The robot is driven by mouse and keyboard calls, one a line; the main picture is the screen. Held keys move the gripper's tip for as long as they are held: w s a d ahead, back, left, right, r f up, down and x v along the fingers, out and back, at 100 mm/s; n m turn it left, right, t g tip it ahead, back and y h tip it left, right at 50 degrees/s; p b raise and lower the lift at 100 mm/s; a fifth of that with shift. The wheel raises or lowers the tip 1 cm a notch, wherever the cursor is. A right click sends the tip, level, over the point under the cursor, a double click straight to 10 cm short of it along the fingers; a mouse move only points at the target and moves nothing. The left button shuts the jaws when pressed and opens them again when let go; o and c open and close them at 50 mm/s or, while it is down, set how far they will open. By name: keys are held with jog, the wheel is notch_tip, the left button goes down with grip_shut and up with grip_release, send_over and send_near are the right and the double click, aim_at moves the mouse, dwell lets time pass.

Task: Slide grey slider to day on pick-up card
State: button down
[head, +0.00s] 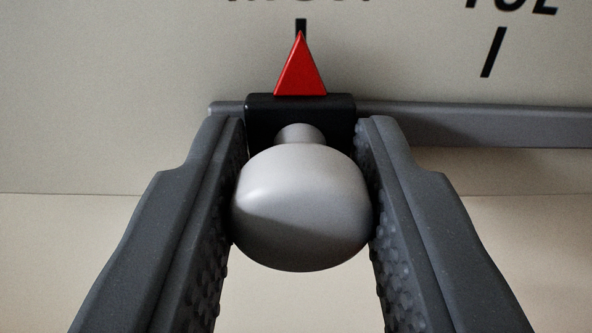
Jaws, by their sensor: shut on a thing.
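The grey slider has a rounded light grey knob (302,205) on a short stem and a black block (300,108). A red pointer (301,68) on the block points up at a black tick on the pick-up card (150,60). The label above this tick is cut off by the top edge and I cannot read it surely. My gripper (302,135) is shut on the knob, one ridged finger on each side. The slider sits near the left end of its dark grey rail (480,126).
The rail runs right from the slider, out of view, and nothing blocks its visible part. A second tick (492,52) stands to the right, under a partly cut-off label that seems to end in "UE". A pale surface (530,240) lies below the card.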

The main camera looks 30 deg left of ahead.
jog(key=shift+s+a, duration=0.15)
jog(key=shift+a, duration=0.05)
jog(key=c, duration=1.5)
grip_release()
jog(key=o, duration=0.3)
jog(key=shift+s+a+r, duration=0.1)
jog(key=shift+s, duration=0.05)
jog(key=shift+o, duration=0.2)
jog(key=shift+d, duration=0.2)
jog(key=shift+s+d, duration=0.25)
jog(key=shift+s, duration=0.25)
jog(key=p+v, duration=0.1)
jog(key=v, duration=1.1)
jog(key=shift+s, duration=0.15)
jog(key=shift+d, duration=0.1)
